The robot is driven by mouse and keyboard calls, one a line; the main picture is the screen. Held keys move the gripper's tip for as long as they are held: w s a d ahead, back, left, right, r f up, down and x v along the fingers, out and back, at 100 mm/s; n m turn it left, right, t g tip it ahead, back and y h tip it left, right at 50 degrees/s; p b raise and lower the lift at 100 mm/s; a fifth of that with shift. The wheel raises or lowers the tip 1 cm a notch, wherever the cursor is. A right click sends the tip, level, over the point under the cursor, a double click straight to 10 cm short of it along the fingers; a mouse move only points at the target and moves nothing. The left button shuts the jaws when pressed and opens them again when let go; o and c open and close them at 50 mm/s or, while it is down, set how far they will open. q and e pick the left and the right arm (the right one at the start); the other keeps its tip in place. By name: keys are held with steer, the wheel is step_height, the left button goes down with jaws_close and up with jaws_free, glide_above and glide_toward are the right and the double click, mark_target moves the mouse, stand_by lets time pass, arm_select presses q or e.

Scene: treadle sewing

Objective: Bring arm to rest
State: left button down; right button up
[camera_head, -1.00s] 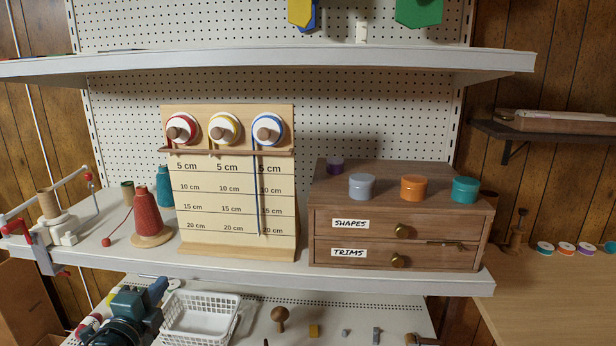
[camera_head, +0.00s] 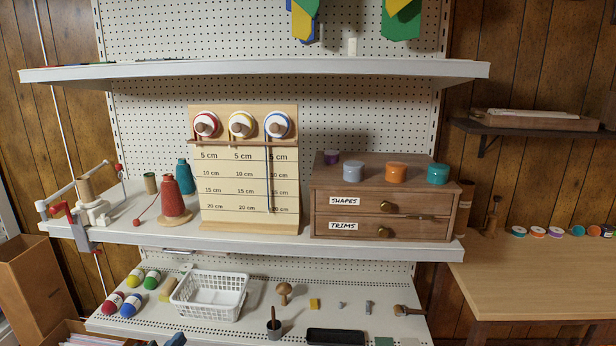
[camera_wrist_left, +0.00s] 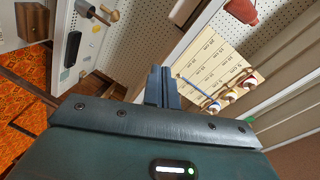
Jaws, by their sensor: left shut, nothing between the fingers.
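My left gripper (camera_wrist_left: 161,88) shows in the left wrist view with its two dark fingers together and nothing between them. In the head view only a small blue-grey part of it (camera_head: 176,340) shows at the bottom edge, in front of the lower shelf. My right gripper is not in view. The wooden measuring board (camera_head: 250,185) with three ribbon spools stands on the middle shelf, and it also shows tilted in the left wrist view (camera_wrist_left: 208,66). A blue ribbon (camera_head: 268,180) hangs from the right spool.
The middle shelf (camera_head: 250,240) also holds a red thread cone (camera_head: 171,197) and a wooden drawer cabinet (camera_head: 385,203). The lower shelf holds a white basket (camera_head: 208,307) and small items. A wooden table (camera_head: 540,275) stands at right, its front part bare.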

arm_select(q)
steer(key=s+d+f+n+g, duration=0.1)
steer(key=s+d+f+n, duration=0.2)
steer(key=s, duration=0.4)
steer(key=s+d+f+n+g+p, duration=0.1)
steer(key=s+d+f+n, duration=0.3)
steer(key=s, duration=0.4)
steer(key=s+d+f+n+g+h, duration=0.1)
steer(key=s+d+f+n+g, duration=0.2)
steer(key=s, duration=0.4)
steer(key=shift+s+d+f+n+p, duration=0.15)
steer(key=shift+d+f+n+p, duration=0.25)
steer(key=shift+d+n, duration=0.55)
steer(key=shift+a, duration=0.2)
